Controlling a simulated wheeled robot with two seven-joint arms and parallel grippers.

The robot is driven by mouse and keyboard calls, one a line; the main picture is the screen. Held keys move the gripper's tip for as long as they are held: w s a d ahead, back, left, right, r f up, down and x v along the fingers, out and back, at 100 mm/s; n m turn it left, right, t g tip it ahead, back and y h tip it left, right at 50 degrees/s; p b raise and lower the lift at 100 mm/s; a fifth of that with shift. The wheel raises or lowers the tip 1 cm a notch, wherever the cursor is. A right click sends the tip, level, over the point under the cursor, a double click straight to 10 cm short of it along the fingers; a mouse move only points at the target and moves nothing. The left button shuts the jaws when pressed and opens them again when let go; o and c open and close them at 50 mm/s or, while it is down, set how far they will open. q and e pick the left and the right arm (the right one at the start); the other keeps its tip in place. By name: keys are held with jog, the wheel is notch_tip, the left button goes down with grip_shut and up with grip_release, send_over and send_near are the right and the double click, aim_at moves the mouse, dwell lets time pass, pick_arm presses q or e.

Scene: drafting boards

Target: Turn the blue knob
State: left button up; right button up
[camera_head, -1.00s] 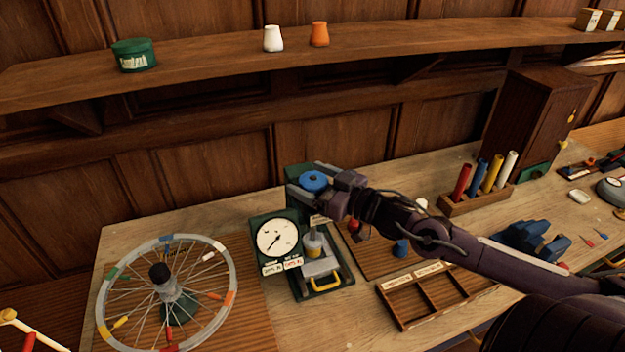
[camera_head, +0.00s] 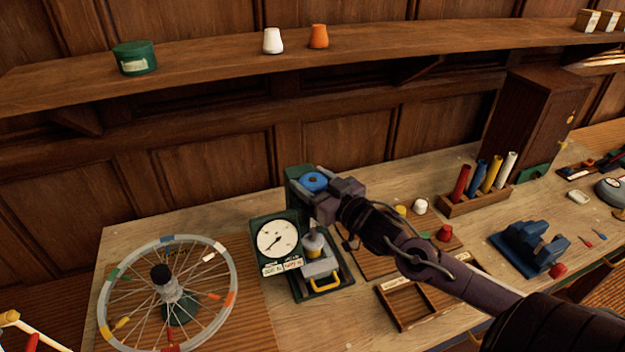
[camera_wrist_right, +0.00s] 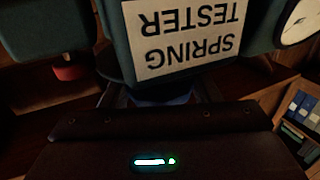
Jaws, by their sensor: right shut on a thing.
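The blue knob (camera_head: 314,182) sits on top of the green spring tester (camera_head: 296,175) at the back of the bench. My right gripper (camera_head: 315,190) is at the knob and shut on it, reaching in from the lower right; its fingers partly cover the knob's sides. In the right wrist view, a bit of blue (camera_wrist_right: 175,97) shows between the fingers, below the upside-down "SPRING TESTER" label (camera_wrist_right: 190,40). The tester's white dial (camera_head: 278,239) has a dark needle, and a yellow handle (camera_head: 326,283) is at its front. My left gripper is not in view.
A spoked wheel (camera_head: 165,292) stands left of the tester. To the right are an empty wooden compartment tray (camera_head: 405,303), a rack of coloured tubes (camera_head: 477,203) and a blue vise-like block (camera_head: 528,246). A shelf (camera_head: 210,63) runs above the bench.

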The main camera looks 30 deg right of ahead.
jog(key=m+h+b, duration=0.1)
jog(key=m+h, duration=0.3)
jog(key=h, duration=0.1)
jog(key=shift+a+f+h, duration=0.1)
jog(key=shift+h, duration=0.2)
jog(key=m+g+h, duration=0.1)
jog(key=h, duration=0.2)
jog(key=shift+m, duration=0.4)
jog(key=m+g+h, duration=0.1)
jog(key=h, duration=0.1)
jog(key=m+g+h+p, duration=0.1)
jog(key=m+h, duration=0.1)
jog(key=shift+r, duration=0.2)
jog(key=shift+f+m+g+h+p, duration=0.1)
jog(key=shift+m+g+h+p, duration=0.55)
jog(key=shift+m+g+h, duration=0.75)
jog(key=shift+g+h, duration=0.3)
jog(key=shift+h, duration=0.1)
jog(key=o, duration=1)
jog(key=shift+d, duration=0.2)
